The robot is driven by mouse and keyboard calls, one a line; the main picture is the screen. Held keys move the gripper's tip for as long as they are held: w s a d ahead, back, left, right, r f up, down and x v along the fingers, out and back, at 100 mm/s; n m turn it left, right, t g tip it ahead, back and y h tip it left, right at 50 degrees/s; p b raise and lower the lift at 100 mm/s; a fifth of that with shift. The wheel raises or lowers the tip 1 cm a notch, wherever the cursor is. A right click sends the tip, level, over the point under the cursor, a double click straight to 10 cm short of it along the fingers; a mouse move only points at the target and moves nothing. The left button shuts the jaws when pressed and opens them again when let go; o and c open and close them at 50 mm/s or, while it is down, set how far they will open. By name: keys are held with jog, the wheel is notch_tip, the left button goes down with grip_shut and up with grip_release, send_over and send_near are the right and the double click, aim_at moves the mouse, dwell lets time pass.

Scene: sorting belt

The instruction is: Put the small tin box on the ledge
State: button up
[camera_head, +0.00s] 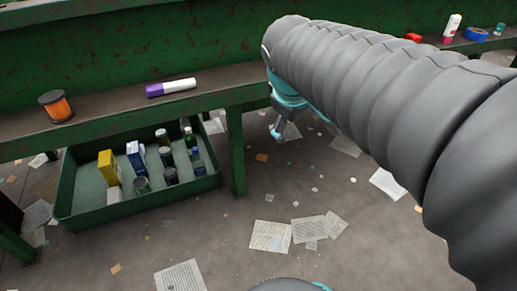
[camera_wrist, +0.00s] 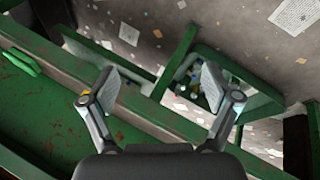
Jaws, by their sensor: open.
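I cannot make out the small tin box for certain in either view. The ledge (camera_head: 110,101) is a brown, worn strip along the green belt frame; in the wrist view it runs diagonally as a strip (camera_wrist: 58,58). My gripper (camera_wrist: 160,88) is open in the wrist view, with nothing between its spread fingers. It points down over the edge of the green frame, with floor beyond. In the head view my arm hides most of the gripper.
A red item (camera_head: 413,38), a white-pink bottle (camera_head: 452,27) and blue tape (camera_head: 476,34) are farther right. A green crate (camera_head: 78,212) with boxes, cans and bottles stands below. Papers litter the floor.

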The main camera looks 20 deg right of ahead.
jog(key=s+a+f+m+t+y, duration=0.1)
jog(key=s+a+f+m+y, duration=0.2)
jog(key=s, duration=0.7)
jog(key=a+f+m, duration=0.2)
jog(key=a+f, duration=0.1)
jog(key=a, duration=0.1)
jog(key=shift+s+a+f, duration=0.2)
jog(key=shift+a+f, duration=0.15)
